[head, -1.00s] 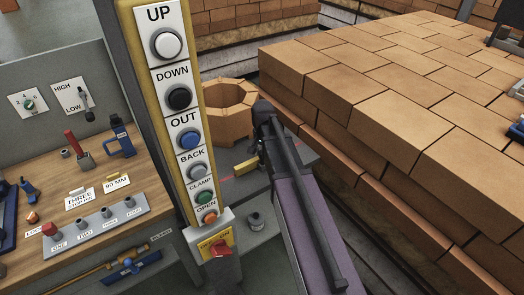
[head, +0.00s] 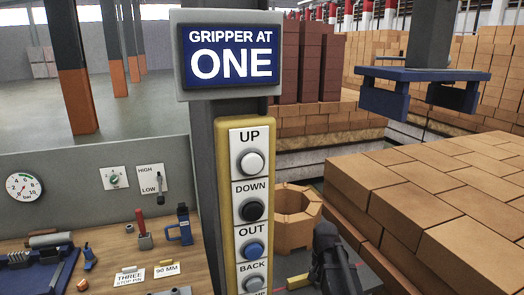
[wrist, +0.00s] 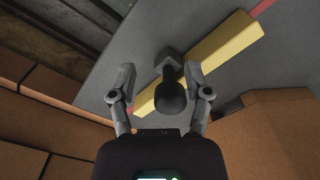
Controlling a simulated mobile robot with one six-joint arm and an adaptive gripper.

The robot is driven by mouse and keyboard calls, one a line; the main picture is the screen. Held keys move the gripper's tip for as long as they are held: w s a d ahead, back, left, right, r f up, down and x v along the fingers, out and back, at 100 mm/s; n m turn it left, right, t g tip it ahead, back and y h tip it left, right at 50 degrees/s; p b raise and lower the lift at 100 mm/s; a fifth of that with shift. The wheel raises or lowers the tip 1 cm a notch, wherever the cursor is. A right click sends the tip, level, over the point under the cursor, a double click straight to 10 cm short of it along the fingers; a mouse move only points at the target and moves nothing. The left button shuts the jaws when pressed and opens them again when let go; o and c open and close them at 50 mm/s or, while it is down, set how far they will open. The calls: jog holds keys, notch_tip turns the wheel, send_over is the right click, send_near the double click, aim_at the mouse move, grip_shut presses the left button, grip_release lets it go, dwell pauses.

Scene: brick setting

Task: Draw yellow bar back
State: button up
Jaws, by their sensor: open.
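The yellow bar (wrist: 222,50) lies flat on a grey plate in the wrist view, running diagonally. A dark round-headed knob (wrist: 171,98) stands over the bar, with a block-like foot just beyond it; I cannot tell whether it is fixed to the bar. My gripper (wrist: 161,76) is open, with one finger on each side of the knob. I see no clear contact. In the head view, a short end of the yellow bar (head: 298,281) shows beside my dark arm, which hides the rest and the fingertips.
A button post (head: 252,209) with UP, DOWN, OUT and BACK stands left of my arm. Above it a screen (head: 234,54) reads "GRIPPER AT ONE". Stacked bricks (head: 430,205) fill the right side, under a blue clamp frame (head: 420,76). A workbench (head: 120,248) is at left.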

jog(key=s+a+n, duration=0.3)
jog(key=s+n, duration=0.2)
jog(key=s, duration=0.7)
jog(key=shift+n, duration=0.3)
dwell(1.8)
